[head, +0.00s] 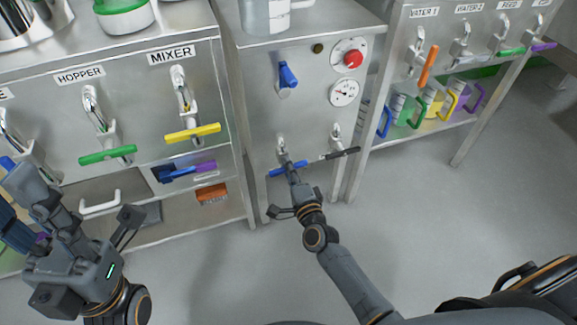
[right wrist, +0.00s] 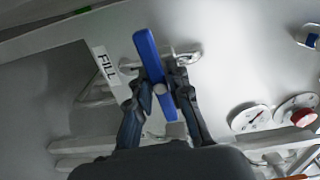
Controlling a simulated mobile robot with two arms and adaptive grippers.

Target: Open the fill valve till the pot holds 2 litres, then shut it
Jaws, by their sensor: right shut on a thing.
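The fill valve's blue lever (head: 288,169) sits low on the front of the middle steel cabinet and lies roughly level across it. In the right wrist view the blue lever (right wrist: 147,52) is beside the FILL label (right wrist: 104,63). My right gripper (head: 292,175) has its fingers (right wrist: 166,88) shut around the lever. My left gripper (head: 28,205) is at the lower left in front of the hopper bench; its fingers stand apart and hold nothing visible. A grey, see-through vessel (head: 262,17) stands on the cabinet, cut off by the top edge. Its level cannot be read.
A black-handled valve (head: 340,153) is just right of the blue lever. Green (head: 107,155) and yellow (head: 193,132) levers project at left. Colored jugs (head: 432,103) stand on the right shelf. Front floor is clear.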

